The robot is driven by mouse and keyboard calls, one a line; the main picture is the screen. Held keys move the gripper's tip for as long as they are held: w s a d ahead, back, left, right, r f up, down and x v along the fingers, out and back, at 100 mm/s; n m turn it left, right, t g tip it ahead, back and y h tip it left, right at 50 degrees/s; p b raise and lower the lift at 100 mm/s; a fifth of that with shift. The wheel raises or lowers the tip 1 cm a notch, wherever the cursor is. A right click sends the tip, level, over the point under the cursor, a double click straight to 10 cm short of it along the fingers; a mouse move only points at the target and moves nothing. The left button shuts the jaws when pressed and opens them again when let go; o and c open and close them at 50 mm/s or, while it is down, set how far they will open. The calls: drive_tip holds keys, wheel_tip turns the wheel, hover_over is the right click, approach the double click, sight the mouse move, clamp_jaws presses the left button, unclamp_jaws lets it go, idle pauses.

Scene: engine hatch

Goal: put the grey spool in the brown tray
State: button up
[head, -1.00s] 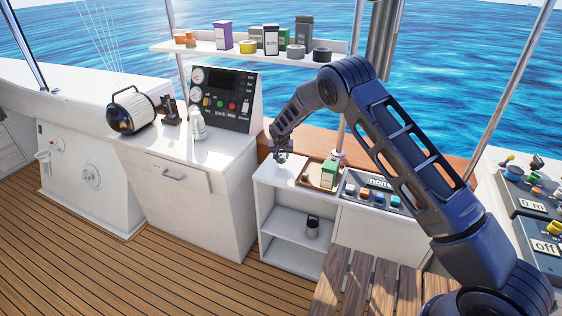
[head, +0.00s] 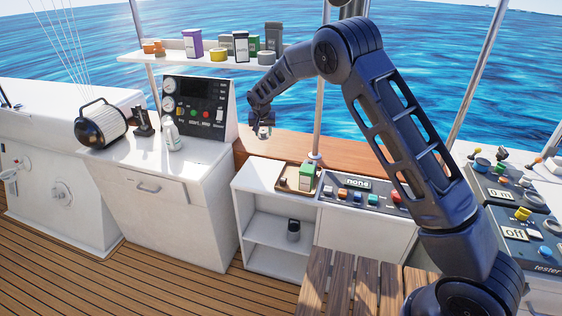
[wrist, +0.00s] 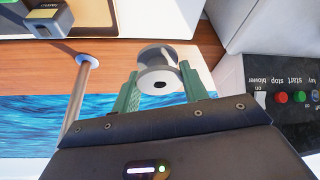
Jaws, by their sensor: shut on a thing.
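My gripper (head: 262,126) is shut on the grey spool (head: 266,133), held in the air above the back of the low white cabinet. In the wrist view the spool (wrist: 159,75) sits between the two green fingers, with a round flange and dark centre hole facing the camera. The brown tray (head: 284,185) lies on the cabinet top, below and to the right of my gripper.
A thin metal post (head: 317,130) rises just behind the tray. A button panel (head: 362,196) lies right of the tray. An upper shelf (head: 175,54) with boxes and rolls is above left. A black gauge panel (head: 198,107) stands left of my gripper.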

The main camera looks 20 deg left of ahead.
drive_tip(key=d+m+h, duration=0.1)
drive_tip(key=d+m, duration=0.3)
drive_tip(key=d, duration=0.9)
hover_over(291, 175)
drive_tip(key=s, duration=0.2)
wheel_tip(291, 175, down, 14)
drive_tip(key=shift+w+f, duration=0.1)
drive_tip(key=shift+w, duration=0.05)
drive_tip(key=shift+f, duration=2.5)
drive_tip(key=shift+f, duration=0.1)
drive_tip(key=o, duration=0.8)
drive_tip(key=shift+c, duration=0.2)
